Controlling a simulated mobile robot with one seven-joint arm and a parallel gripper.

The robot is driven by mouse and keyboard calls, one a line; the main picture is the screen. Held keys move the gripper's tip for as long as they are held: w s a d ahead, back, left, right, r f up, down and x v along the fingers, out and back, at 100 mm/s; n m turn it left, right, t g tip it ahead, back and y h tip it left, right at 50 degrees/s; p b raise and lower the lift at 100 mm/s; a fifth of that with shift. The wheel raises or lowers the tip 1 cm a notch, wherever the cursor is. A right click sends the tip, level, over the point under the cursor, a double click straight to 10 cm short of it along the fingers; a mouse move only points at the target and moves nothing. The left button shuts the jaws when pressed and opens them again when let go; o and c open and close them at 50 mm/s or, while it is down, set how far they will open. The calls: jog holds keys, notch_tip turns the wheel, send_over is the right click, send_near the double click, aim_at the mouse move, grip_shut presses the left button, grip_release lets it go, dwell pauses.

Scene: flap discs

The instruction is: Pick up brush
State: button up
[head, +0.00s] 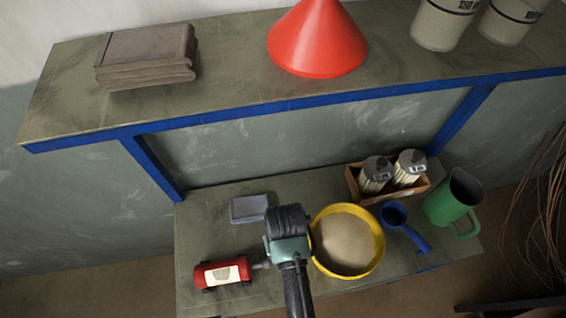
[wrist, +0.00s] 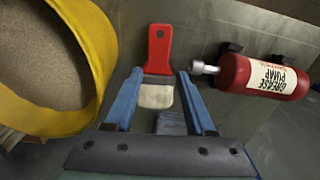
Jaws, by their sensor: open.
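The brush (wrist: 158,50) shows in the wrist view, with a red handle pointing up the picture and a pale bristle end toward me. It lies on the grey bench surface. My gripper (wrist: 160,76) is open, with its blue fingers on either side of the pale end and the red handle extending past the fingertips. Nothing is seen gripped. In the head view, my gripper (head: 287,222) is over the lower bench, and I cannot make out the brush there.
A yellow round container of sand-coloured material (head: 376,248) stands close right of my gripper in the head view. A red grease pump (head: 222,272) lies to the left. A flat grey piece (head: 248,208), blue scoop (head: 394,215), green jug (head: 452,198) and wooden box (head: 355,186) share the bench.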

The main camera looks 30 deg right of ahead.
jog(key=f, duration=0.5)
jog(key=shift+s+d, duration=0.15)
jog(key=shift+s, duration=0.1)
grip_shut()
